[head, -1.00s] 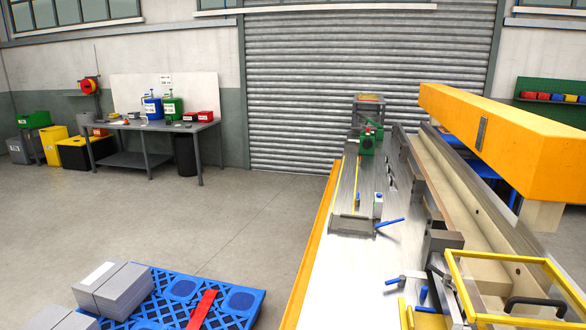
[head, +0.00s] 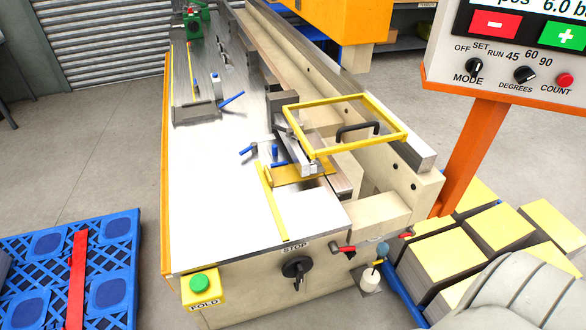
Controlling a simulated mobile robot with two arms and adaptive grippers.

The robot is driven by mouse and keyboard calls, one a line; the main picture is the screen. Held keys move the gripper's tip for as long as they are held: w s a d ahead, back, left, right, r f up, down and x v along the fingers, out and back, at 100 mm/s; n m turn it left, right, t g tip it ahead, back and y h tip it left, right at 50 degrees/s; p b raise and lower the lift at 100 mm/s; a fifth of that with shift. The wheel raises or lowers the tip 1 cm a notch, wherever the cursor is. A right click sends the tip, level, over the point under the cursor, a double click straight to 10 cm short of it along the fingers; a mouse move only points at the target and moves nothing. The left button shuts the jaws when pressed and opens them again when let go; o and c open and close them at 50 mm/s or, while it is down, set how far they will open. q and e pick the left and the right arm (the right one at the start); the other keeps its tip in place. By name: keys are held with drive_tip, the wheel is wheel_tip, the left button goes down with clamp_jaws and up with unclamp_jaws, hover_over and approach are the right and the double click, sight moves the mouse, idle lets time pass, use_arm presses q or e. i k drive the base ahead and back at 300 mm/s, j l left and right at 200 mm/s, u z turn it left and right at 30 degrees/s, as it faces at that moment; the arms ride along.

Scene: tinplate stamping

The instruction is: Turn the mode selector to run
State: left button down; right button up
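The mode selector (head: 474,66) is a small black knob on the light control panel (head: 440,60) at the upper right of the head view. The words OFF, SET and RUN are printed around its top, and MODE is below it. Its pointer is too small to read surely. A similar DEGREES knob (head: 525,75) with 45, 60 and 90 sits to its right, then a red COUNT button (head: 565,80). Neither gripper is in view, and nothing touches the selector.
The panel stands on an orange post (head: 468,150). Left of it is the machine with a white table (head: 225,190), a yellow-framed guard (head: 345,98), a green FOLD button (head: 200,284) and a black STOP knob (head: 297,267). Yellow-topped stacks (head: 445,258) lie below the panel. A blue pallet (head: 110,260) lies left.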

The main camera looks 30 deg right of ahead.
sight(474, 65)
drive_tip(key=k+l+z, duration=0.3)
drive_tip(key=l, duration=0.85)
drive_tip(key=k+l+z, duration=0.2)
drive_tip(key=l+z, duration=0.15)
drive_tip(key=l, duration=0.9)
drive_tip(key=l+z, duration=0.3)
drive_tip(key=l, duration=0.95)
drive_tip(key=k, duration=0.05)
